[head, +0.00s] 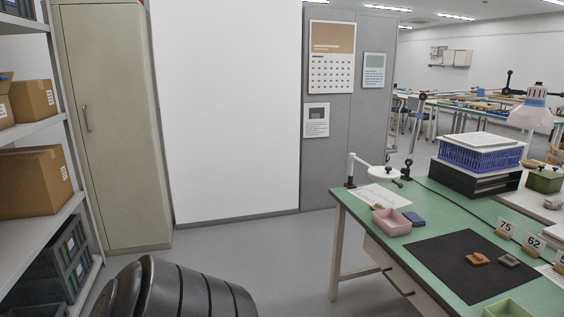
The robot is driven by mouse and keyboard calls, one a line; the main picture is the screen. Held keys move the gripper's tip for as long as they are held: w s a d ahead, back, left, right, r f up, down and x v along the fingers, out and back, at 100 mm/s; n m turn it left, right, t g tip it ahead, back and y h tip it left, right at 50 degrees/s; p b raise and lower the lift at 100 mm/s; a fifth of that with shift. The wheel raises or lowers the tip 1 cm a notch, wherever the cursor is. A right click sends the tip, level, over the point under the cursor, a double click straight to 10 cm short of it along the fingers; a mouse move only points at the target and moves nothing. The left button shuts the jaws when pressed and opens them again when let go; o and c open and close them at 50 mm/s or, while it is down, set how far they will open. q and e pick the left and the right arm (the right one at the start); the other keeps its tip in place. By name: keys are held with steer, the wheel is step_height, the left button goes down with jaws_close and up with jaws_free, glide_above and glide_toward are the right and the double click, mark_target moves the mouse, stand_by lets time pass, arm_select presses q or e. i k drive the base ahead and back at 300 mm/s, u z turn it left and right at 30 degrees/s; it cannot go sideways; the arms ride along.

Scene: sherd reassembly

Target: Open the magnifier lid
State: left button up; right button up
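A white magnifier (384,173) with a round head stands at the far left corner of the green worktable, on a jointed arm with black knobs. Its round white top looks flat and level, and I see no raised lid. The lid's edge and hinge are too small to make out. Neither of my grippers is in view. A dark ribbed part of my own arm shows at the bottom left, well apart from the magnifier.
Shelves with boxes (36,181) and a cabinet (112,130) stand left. Floor (270,250) between is clear.

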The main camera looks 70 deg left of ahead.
mark_target(387, 173)
steer(key=u, duration=1.65)
steer(key=i, duration=1.65)
